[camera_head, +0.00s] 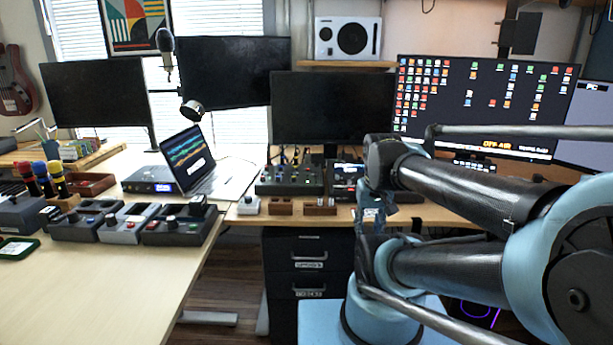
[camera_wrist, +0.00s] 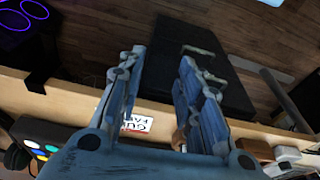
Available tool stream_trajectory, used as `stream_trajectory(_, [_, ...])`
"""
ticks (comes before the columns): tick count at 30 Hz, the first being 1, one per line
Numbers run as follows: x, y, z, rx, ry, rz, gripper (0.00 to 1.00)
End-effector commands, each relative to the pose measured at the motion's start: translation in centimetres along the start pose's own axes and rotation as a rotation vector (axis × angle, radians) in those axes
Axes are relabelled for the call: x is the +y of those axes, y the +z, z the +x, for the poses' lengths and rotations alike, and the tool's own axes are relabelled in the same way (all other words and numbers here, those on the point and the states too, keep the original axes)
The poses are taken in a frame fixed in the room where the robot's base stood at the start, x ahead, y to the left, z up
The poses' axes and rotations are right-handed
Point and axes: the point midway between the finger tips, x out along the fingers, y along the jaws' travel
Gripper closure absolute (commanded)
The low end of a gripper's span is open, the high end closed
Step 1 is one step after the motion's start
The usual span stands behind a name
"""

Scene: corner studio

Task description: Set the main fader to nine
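I cannot single out the main fader at this size. A mixer-like console (camera_head: 290,180) with small knobs sits on the back desk. Several control boxes with knobs stand on the left desk, among them a grey one (camera_head: 128,224) and a dark one (camera_head: 180,226). My gripper (camera_head: 374,208) is at the front edge of the back desk, right of the console. In the wrist view my gripper (camera_wrist: 163,58) is open and empty, its two fingers apart. A partly hidden white card (camera_wrist: 137,123) with red and black lettering shows behind the fingers.
A black drawer unit (camera_head: 308,264) stands under the desk. A laptop (camera_head: 195,165), monitors (camera_head: 333,107) and a microphone (camera_head: 166,52) stand around. Small wooden blocks (camera_head: 281,207) line the desk front. The left desk (camera_head: 95,290) is bare in front.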

Motion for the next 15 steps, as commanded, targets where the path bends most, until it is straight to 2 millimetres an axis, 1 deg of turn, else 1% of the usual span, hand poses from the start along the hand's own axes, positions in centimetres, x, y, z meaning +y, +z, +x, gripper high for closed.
stream_trajectory(1, [-0.2,-1.3,-1.1,-0.005,-0.002,0.000,0.68])
stream_trajectory(6, [-0.9,-5.5,-4.6,-0.028,-0.006,0.007,0.68])
stream_trajectory(11, [-1.7,-9.7,-7.3,-0.050,-0.009,0.013,0.68])
stream_trajectory(15, [-2.7,-13.4,-9.4,-0.068,-0.010,0.018,0.68])
